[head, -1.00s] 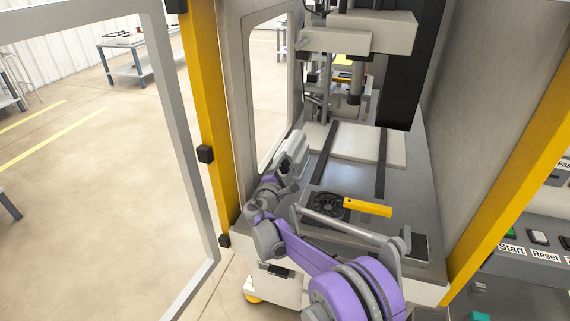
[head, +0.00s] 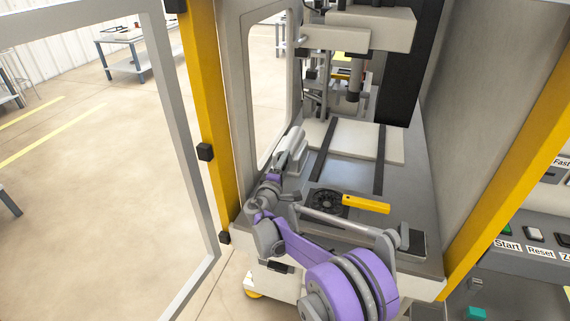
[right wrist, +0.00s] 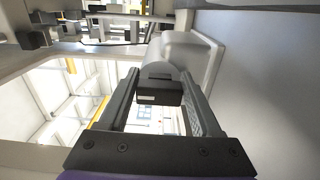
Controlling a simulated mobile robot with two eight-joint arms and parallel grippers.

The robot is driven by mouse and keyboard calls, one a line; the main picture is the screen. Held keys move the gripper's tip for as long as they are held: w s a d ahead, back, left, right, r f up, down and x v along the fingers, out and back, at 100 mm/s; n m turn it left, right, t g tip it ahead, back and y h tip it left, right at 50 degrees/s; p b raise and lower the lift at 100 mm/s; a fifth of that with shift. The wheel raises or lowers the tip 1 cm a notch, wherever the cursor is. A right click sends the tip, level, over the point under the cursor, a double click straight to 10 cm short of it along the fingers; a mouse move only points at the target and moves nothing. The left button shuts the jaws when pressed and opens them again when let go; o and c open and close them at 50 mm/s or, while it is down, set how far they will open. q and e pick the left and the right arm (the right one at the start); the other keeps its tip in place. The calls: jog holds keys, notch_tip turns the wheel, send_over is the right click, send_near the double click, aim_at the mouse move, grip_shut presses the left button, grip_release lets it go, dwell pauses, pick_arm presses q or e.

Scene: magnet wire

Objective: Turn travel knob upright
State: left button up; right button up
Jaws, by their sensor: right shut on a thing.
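In the right wrist view, the fingers of my right gripper (right wrist: 162,108) stand either side of a rounded grey piece with a dark block on its near end, which looks like the travel knob (right wrist: 160,92). My right gripper is shut on it. A pale grey housing (right wrist: 205,58) lies behind it. In the head view, my right gripper (head: 283,165) is at the left side of the machine, beside the window frame. The knob cannot be made out clearly there, so its exact angle is hard to tell. My left gripper is not in view.
A yellow-handled tool (head: 366,204) lies on the machine bed near a dark round fan-like part (head: 326,200). The press head (head: 372,30) hangs above the bed. Yellow posts (head: 205,125) and the open door frame (head: 185,150) flank the opening. Control buttons (head: 535,237) are at the right.

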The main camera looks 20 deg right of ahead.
jog(key=o, duration=1.4)
jog(key=shift+c, duration=0.2)
jog(key=v, duration=1.1)
jog(key=shift+w+b, duration=0.1)
jog(key=shift+b, duration=0.2)
jog(key=shift+f, duration=0.1)
